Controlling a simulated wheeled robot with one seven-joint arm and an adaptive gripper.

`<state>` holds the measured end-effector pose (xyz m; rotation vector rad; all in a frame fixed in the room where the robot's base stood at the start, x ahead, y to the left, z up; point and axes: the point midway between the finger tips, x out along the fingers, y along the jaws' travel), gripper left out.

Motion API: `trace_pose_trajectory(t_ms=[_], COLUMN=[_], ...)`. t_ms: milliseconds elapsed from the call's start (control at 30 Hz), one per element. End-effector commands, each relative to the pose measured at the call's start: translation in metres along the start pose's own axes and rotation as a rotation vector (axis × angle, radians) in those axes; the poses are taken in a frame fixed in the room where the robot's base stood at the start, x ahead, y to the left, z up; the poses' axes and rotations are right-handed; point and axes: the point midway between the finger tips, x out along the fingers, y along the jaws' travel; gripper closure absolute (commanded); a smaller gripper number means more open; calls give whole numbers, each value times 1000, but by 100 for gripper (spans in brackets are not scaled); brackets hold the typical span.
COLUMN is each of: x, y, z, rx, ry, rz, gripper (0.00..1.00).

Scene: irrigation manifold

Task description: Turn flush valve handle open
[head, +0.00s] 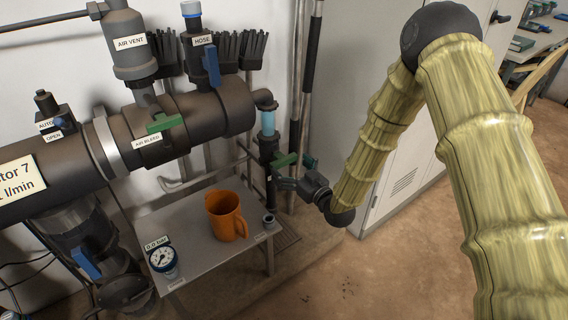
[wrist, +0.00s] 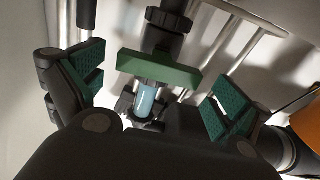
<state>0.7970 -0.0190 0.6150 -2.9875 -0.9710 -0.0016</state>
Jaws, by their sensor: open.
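The flush valve handle appears to be the green bar (head: 285,160) on the vertical pipe at the right end of the manifold; I see no label on it. In the wrist view the green handle (wrist: 160,69) lies crosswise, its long side running from near one finger toward the other. My gripper (head: 294,172) is open at the handle in the head view. In the wrist view my gripper (wrist: 157,90) has its green-padded fingers on either side of the handle, with no clear contact. A clear blue tube section (wrist: 147,101) shows behind the handle.
A green air bleed handle (head: 165,122) and a blue hose valve handle (head: 211,66) sit on the manifold to the left. Below is a small table (head: 185,222) with an orange mug (head: 226,215) and a pressure gauge (head: 162,259). A pale cabinet (head: 400,165) stands to the right.

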Motion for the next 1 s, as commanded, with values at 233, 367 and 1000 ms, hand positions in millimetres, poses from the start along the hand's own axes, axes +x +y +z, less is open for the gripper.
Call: trace_pose_trajectory(t_ms=[233, 367, 1000], x=[28, 33, 34], y=[0, 0, 0], z=[1, 0, 0], rx=[0, 0, 2], ry=[-1, -1, -1], rz=[-1, 0, 1], gripper=[0, 0, 35])
